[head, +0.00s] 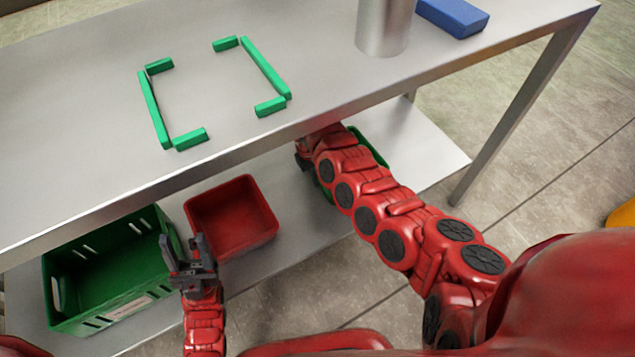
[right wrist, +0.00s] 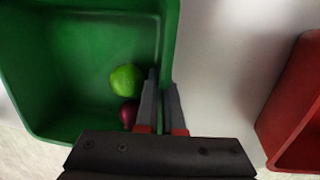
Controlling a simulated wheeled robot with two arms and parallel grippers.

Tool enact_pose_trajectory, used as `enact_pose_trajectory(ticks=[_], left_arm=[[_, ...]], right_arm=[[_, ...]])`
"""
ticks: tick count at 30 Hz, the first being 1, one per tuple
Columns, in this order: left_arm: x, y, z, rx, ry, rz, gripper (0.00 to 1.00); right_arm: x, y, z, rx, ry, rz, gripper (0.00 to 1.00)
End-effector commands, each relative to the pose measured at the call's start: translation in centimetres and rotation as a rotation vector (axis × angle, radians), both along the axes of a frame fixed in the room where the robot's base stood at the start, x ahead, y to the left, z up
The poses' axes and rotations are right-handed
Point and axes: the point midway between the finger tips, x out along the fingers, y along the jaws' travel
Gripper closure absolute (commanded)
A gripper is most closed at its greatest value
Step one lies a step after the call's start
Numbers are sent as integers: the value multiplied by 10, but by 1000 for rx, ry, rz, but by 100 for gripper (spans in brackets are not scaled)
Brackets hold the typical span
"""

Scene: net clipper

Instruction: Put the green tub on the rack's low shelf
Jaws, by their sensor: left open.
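The green tub (head: 369,147) is mostly hidden behind my right arm in the head view, over the right part of the rack's low shelf (head: 425,150). In the right wrist view the green tub (right wrist: 70,50) holds a lime (right wrist: 127,80) and a dark purple round item (right wrist: 129,114). My right gripper (right wrist: 161,80) has its fingers close together on either side of the tub's wall, gripping it. I cannot tell whether the tub's base touches the shelf. My left gripper (head: 192,250) is open and empty, in front of the low shelf, between the green crate and the red tub.
A red tub (head: 232,215) stands on the low shelf, left of the green tub. A green crate (head: 100,275) stands further left. The top shelf (head: 320,60) overhangs them, with green bars (head: 266,68), a metal cylinder (head: 383,25) and a blue block (head: 453,16) on it.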

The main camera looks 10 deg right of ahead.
Motion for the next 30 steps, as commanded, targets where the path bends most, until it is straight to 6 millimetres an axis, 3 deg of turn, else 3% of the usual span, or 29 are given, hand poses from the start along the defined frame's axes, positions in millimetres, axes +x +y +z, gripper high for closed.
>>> enact_pose_trajectory(ticks=[12, 15, 18, 26, 30], left_arm=[[0, -1, -1, 5, 0, -2, 50], [0, -1, -1, 5, 0, -2, 50], [0, -1, -1, 5, 0, -2, 50], [0, -1, -1, 4, 0, -2, 50], [0, 0, 3, 0, 0, -1, 50]], right_arm=[[0, 0, -5, -1, 0, 1, 100], [0, 0, -5, -1, 0, 1, 79], [0, 0, -5, -1, 0, 1, 65], [0, 0, -4, -1, 0, 0, 65], [1, 1, 5, 0, -2, 0, 65]])
